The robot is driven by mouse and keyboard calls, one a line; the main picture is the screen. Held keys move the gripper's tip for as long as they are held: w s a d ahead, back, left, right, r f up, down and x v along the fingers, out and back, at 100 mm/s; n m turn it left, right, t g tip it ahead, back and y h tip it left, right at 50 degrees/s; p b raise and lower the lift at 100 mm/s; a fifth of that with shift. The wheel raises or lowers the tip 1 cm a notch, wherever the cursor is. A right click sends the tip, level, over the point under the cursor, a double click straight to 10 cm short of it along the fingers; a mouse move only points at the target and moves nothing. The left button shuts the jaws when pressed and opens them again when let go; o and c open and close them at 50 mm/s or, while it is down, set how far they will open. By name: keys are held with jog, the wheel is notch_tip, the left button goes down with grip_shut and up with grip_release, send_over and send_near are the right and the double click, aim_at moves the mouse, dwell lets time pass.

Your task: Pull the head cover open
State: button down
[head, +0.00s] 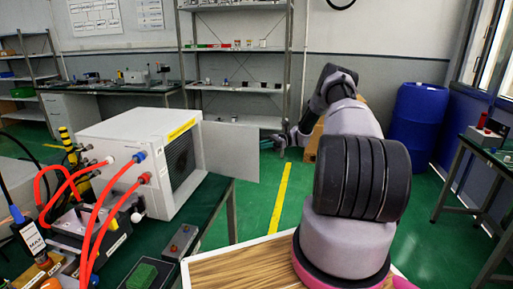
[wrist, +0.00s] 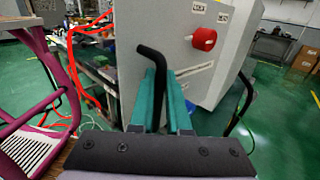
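The generator (head: 150,140) is a pale grey box on the left table. A flat grey panel (head: 232,152), which looks like its cover, stands out from the right side of the grilled opening, swung open. In the wrist view a grey face (wrist: 195,75) has a red knob (wrist: 204,39) and labels, one reading LOCK. My gripper (head: 284,142) is just right of the panel in the head view. In the wrist view my gripper's green fingers (wrist: 166,88) are close together, with a black bent rod (wrist: 152,56) at them. Whether they clamp it is unclear.
Red hoses (head: 97,215) run from the box's left side. A green block (head: 142,275) and small devices lie on the table's near side. A blue barrel (head: 417,120) and metal shelves (head: 235,85) stand behind. Green floor is open right of the table.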

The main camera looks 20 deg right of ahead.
jog(key=c, duration=0.9)
grip_release()
jog(key=shift+a, duration=0.1)
jog(key=w+d, duration=0.1)
jog(key=d, duration=0.9)
jog(key=shift+w+d, duration=0.15)
jog(key=shift+d, duration=0.25)
